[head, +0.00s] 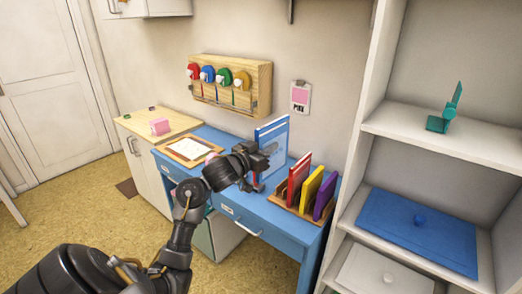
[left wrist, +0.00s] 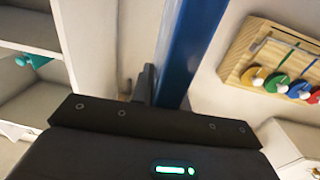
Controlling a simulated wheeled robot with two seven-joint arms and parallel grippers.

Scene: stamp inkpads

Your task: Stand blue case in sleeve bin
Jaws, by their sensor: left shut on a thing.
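The blue case (head: 273,140) is upright above the blue desk, left of the sleeve bin. My left gripper (head: 262,165) is shut on it; the fingertips are partly hidden. In the left wrist view the case (left wrist: 190,45) shows as a dark blue edge-on slab rising from my left gripper (left wrist: 152,88). The wooden sleeve bin (head: 291,209) sits at the right end of the desk and holds an upright red case (head: 298,178), yellow case (head: 312,188) and purple case (head: 326,195). My right gripper is not in view.
The blue desk (head: 252,206) has a framed paper (head: 190,149) on its left. A white shelf unit (head: 362,130) stands close to the right of the bin. A wooden wall rack (head: 257,80) with coloured round stamps hangs behind.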

